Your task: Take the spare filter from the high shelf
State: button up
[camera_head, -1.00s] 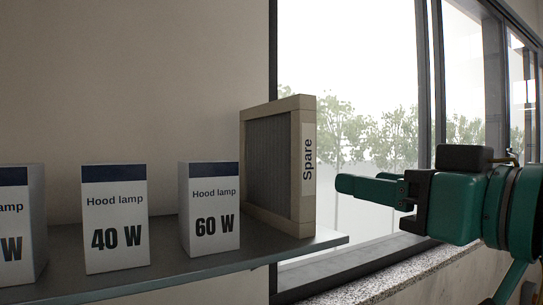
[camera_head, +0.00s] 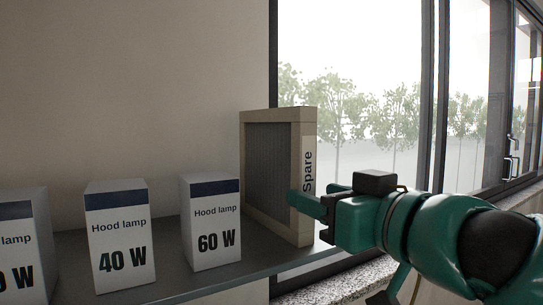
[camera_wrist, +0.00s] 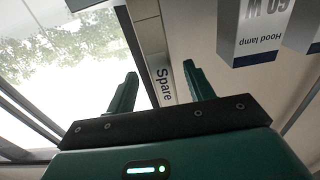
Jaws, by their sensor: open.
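The spare filter (camera_head: 268,165), a beige-framed block with a grey pleated face and a "Spare" label on its edge, stands upright at the right end of the high shelf (camera_head: 185,284). My gripper (camera_head: 318,197) is open at the filter's labelled right edge, with one green finger showing in front of its lower part. In the wrist view the filter's labelled edge (camera_wrist: 163,82) shows between the two spread fingers of my gripper (camera_wrist: 160,85). I cannot tell whether either finger touches it.
Hood lamp boxes stand left of the filter: the 60 W box (camera_head: 215,222) is closest, then the 40 W box (camera_head: 120,235), then another box (camera_head: 20,240) cut by the picture edge. A window (camera_head: 350,90) with a speckled sill (camera_head: 345,285) lies behind and to the right.

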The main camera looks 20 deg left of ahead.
aim_at(307, 192)
jog(key=shift+p+x, duration=1.05)
jog(key=shift+x, duration=0.8)
jog(key=shift+w+a+r+p, duration=0.35)
jog(key=shift+a+p, duration=0.25)
jog(key=shift+p, duration=0.4)
jog(key=shift+p+x, duration=0.9)
jog(key=shift+p, duration=0.05)
jog(key=shift+w+a+f+p, duration=0.25)
jog(key=shift+w+a+p, duration=0.3)
jog(key=shift+w+a, duration=0.15)
grip_shut()
jog(key=shift+r, duration=0.2)
